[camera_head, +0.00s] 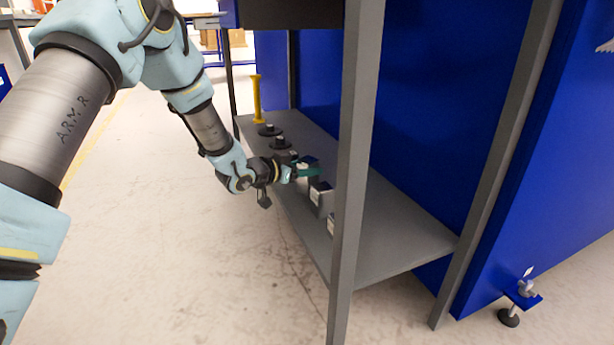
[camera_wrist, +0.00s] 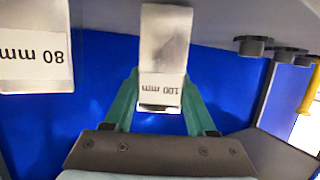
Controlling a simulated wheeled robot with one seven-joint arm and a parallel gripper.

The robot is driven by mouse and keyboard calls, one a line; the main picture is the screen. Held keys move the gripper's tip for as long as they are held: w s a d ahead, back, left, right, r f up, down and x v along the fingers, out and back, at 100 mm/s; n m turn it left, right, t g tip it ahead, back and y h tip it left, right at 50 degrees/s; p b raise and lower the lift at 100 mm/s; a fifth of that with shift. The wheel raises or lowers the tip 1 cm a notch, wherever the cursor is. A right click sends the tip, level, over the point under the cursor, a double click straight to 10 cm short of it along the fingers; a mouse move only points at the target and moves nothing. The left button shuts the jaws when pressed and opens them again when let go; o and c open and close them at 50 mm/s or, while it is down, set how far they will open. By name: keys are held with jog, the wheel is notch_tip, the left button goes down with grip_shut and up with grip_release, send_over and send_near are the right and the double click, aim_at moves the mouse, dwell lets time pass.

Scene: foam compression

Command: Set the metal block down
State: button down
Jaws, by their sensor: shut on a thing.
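The metal block (camera_wrist: 165,45), silver with a white "100 mm" label, sits between the two green fingers of my gripper (camera_wrist: 162,85) in the wrist view. My gripper is shut on it. In the head view my gripper (camera_head: 306,171) is over the lower grey shelf (camera_head: 385,245), and the held block (camera_head: 308,160) shows only as a small shape by the fingers. Its far end lies against the grey shelf surface in the wrist view, but I cannot tell whether it touches.
A block labelled "80 mm" (camera_wrist: 35,45) stands beside the held one. Black discs (camera_head: 269,130) and a yellow post (camera_head: 257,98) are farther along the shelf. A grey upright (camera_head: 355,150) stands in front, and a blue panel (camera_head: 425,100) behind.

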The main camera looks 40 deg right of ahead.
jog(key=shift+f, duration=0.2)
jog(key=shift+f, duration=0.1)
jog(key=shift+c, duration=1.1)
grip_release()
jog(key=shift+r, duration=0.2)
jog(key=p+v, duration=0.4)
jog(key=v, duration=0.8)
jog(key=shift+p, duration=0.3)
